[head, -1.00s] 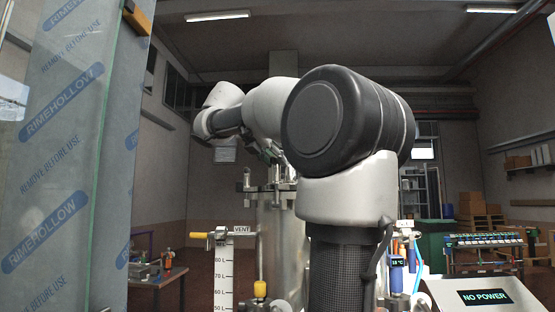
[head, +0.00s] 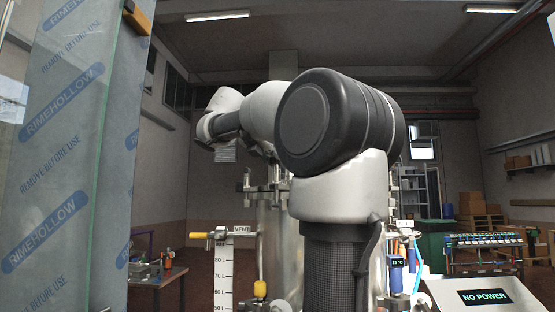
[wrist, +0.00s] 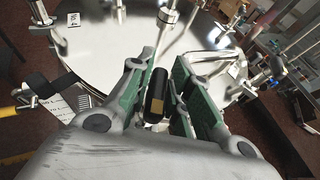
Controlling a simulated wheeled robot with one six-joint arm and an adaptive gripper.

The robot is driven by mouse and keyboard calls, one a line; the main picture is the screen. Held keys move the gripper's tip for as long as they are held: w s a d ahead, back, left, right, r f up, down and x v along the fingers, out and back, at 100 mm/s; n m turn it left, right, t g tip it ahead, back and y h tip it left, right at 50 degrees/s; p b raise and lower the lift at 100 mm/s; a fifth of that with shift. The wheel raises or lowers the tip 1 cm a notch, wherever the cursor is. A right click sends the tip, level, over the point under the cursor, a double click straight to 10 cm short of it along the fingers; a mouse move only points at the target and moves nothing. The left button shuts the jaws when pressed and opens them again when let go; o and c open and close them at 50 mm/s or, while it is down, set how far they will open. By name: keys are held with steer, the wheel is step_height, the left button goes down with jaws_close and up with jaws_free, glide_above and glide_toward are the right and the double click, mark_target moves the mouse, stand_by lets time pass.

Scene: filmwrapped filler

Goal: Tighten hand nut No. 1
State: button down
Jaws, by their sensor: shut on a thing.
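In the wrist view, my gripper (wrist: 162,88) has green-padded fingers on both sides of a black rounded piece (wrist: 157,88) with a small tan patch. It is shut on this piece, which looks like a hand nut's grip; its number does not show. The piece lies over the shiny round lid (wrist: 110,55) of a vessel. A tag reading No. 4 (wrist: 73,20) sits near the lid's upper left edge, and another tag (wrist: 235,71), unreadable, sits at its right. In the head view, my arm hides the gripper and part of the steel vessel (head: 268,235).
In the head view, a tall film-wrapped glass pane (head: 60,150) stands close on the left. A level scale (head: 222,275) and a yellow-handled vent valve (head: 200,235) stand left of the vessel. A NO POWER panel (head: 484,296) is at lower right. Rods and clamps ring the lid.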

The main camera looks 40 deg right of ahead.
steer(key=m+g, duration=0.4)
steer(key=shift+g, duration=0.4)
steer(key=shift+s+m+g+y, duration=0.1)
steer(key=shift+m+g+y, duration=0.35)
steer(key=shift+m+g, duration=0.75)
steer(key=shift+s+m+g+y, duration=0.1)
steer(key=shift+m+g+y, duration=0.35)
steer(key=shift+m+g, duration=0.75)
steer(key=c, duration=1.4)
jaws_free()
